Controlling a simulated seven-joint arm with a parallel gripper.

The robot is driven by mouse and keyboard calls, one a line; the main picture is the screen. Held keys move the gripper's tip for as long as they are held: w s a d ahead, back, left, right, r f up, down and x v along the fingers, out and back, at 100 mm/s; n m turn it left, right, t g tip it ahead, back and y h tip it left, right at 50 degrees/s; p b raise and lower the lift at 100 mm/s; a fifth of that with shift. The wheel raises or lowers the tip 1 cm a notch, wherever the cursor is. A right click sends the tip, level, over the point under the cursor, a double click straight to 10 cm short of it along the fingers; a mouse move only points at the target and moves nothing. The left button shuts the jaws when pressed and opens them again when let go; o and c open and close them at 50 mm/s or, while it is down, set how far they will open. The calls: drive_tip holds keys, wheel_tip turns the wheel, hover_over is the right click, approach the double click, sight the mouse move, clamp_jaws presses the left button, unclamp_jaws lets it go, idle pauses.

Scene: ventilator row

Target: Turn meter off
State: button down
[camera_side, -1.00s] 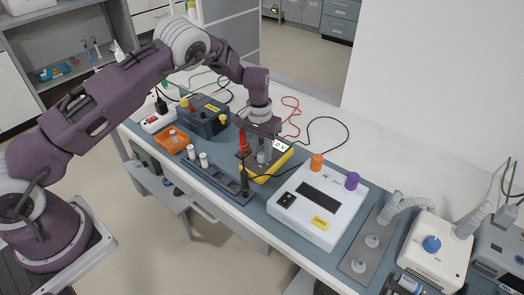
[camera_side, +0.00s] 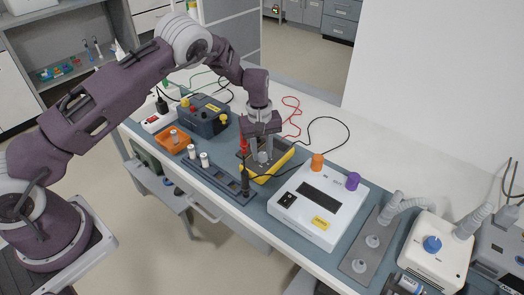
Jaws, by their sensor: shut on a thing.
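The yellow-edged meter (camera_side: 261,178) lies on the blue-grey mat, to the left of the white box. My gripper (camera_side: 263,158) points straight down over the meter. Its fingers are shut on the meter's grey dial (camera_side: 263,157), of which only a small part shows between them. The meter's display is hidden behind my gripper, so its reading cannot be seen. The dial's pointer position is too small to tell.
A red probe (camera_side: 242,142) and a black probe (camera_side: 245,183) stand left of the meter. A white box (camera_side: 318,205) with orange and purple knobs is at right. A dark blue unit (camera_side: 204,115), an orange tray (camera_side: 173,140) and a rack (camera_side: 215,178) stand at left.

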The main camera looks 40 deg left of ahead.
sight(261, 154)
drive_tip(key=shift+n, duration=0.4)
drive_tip(key=c, duration=1.1)
unclamp_jaws()
wheel_tip(261, 154, up, 7)
drive_tip(key=shift+s+r, duration=0.1)
drive_tip(key=shift+s, duration=0.05)
